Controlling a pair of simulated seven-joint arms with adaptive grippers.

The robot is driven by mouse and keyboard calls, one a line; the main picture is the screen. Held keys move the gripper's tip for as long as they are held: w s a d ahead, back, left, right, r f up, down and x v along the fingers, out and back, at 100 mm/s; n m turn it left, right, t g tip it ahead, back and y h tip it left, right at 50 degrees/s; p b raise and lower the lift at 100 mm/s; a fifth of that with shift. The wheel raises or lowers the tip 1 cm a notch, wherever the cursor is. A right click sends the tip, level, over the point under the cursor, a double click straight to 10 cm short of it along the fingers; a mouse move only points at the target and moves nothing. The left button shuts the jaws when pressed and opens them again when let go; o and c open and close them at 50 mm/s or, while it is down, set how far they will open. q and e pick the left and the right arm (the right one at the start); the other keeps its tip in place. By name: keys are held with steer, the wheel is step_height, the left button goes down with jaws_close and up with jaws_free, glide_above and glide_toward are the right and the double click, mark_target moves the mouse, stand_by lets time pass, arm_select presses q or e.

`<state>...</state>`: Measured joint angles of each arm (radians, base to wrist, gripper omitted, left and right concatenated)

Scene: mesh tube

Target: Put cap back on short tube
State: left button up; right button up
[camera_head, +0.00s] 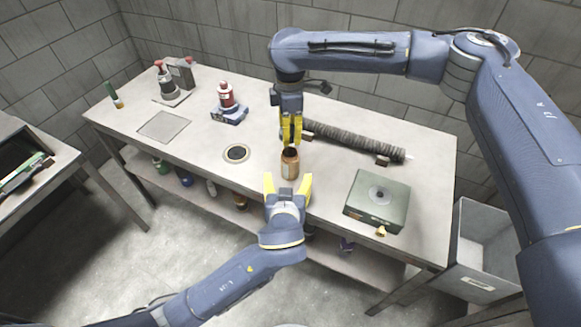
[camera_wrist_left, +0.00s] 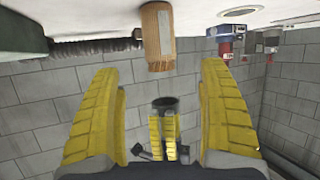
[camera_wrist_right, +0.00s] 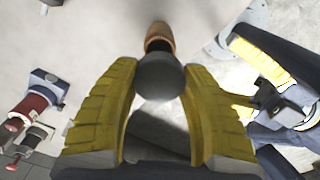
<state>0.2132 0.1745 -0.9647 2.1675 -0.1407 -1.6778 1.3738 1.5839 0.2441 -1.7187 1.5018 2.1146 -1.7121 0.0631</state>
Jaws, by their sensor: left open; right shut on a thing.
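The short tube (camera_head: 289,165), brown, stands upright near the table's front edge; it also shows in the left wrist view (camera_wrist_left: 157,38) and the right wrist view (camera_wrist_right: 160,40). My right gripper (camera_head: 291,138) is above and just behind the tube, pointing down, shut on a dark grey round cap (camera_wrist_right: 160,77). In the left wrist view the cap (camera_wrist_left: 165,103) is apart from the tube, with a gap between them. My left gripper (camera_head: 287,184) is open and empty in front of the tube, its fingers spread to either side, not touching it.
A long ribbed mesh tube (camera_head: 355,141) lies behind and to the right on supports. A green box (camera_head: 377,200) stands right of the tube. A round dark-centred disc (camera_head: 237,153) and red-topped device (camera_head: 227,100) are left. The table (camera_head: 190,150) is clear between them.

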arm_select(q)
steer(key=shift+x, duration=6)
steer(key=shift+a, duration=0.15)
jaws_close()
steer(key=shift+f, duration=0.1)
arm_select(e)
glide_above(289, 150)
steer(key=s, duration=0.2)
steer(key=shift+s+f, duration=0.15)
steer(key=shift+f, duration=2.35)
steer(key=shift+d+f, duration=0.1)
steer(key=shift+f, duration=0.05)
steer(key=shift+f, duration=0.75)
arm_select(q)
steer(key=shift+s+f, duration=0.1)
arm_select(e)
steer(key=shift+f, duration=0.55)
